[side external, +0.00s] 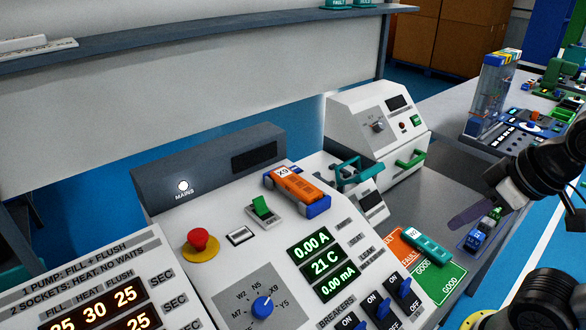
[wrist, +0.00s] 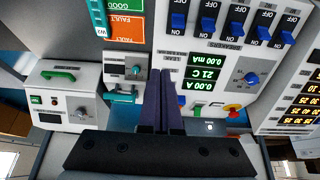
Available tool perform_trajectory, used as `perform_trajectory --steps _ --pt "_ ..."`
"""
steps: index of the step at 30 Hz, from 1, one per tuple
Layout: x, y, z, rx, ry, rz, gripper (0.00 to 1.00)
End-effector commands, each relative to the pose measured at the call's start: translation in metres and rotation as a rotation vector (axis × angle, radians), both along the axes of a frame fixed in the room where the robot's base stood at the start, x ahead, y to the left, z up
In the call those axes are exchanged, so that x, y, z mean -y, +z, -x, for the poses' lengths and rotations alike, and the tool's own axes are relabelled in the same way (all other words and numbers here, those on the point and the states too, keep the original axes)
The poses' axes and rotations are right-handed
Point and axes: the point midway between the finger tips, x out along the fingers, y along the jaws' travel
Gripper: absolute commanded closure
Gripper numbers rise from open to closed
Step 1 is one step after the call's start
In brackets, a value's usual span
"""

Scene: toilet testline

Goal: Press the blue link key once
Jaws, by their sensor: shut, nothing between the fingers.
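A small dark block (side external: 485,228) sits on the grey bench at right in the side view, with a blue key (side external: 475,237) at its near end and a green part at its far end. The marking on the blue key is too small to read surely. I cannot make out the blue key in the wrist view.
The control panel (side external: 228,255) has a red stop button (side external: 201,240), an orange X9 device (side external: 297,189), and blue breaker switches (side external: 404,287). Orange and green fault/good plates (side external: 440,280) lie left of the block.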

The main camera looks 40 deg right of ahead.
Motion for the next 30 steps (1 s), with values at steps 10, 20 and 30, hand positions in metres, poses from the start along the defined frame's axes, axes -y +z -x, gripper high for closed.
perform_trajectory --steps 10,20,30 --pt "0.000 0.001 -0.001 0.006 -0.015 -0.008 1.00" --pt "-0.008 0.072 -0.076 0.233 -0.171 -0.166 1.00" --pt "-0.014 0.130 -0.216 0.372 -0.344 -0.370 1.00"
